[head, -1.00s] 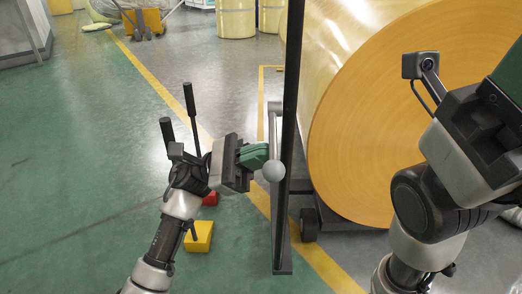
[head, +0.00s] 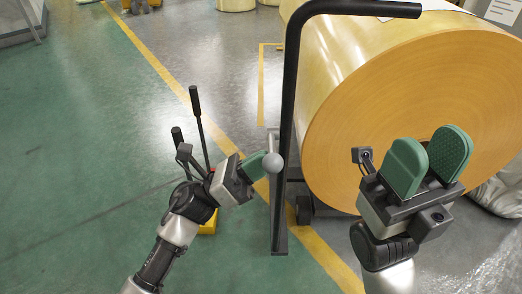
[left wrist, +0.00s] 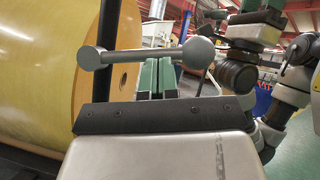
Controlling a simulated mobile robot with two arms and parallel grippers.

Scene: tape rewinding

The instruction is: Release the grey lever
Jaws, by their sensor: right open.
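The grey lever, a metal bar with a round ball end (head: 273,162), is beside the black upright post. In the left wrist view the lever (left wrist: 128,57) runs level across the picture, with the ball at its right end. My left gripper (head: 256,165) is right at the lever, just left of the ball. Its green fingers (left wrist: 157,75) are together, with the bar passing across their tips rather than between them; I cannot tell whether they touch. My right gripper (head: 430,158) is open and empty in front of the big roll.
A big yellow tape roll (head: 400,100) fills the right side behind the black post (head: 289,110), which bends right at its top. Black-handled levers (head: 197,115) and a yellow block (head: 209,224) stand behind my left arm. The green floor at left is clear.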

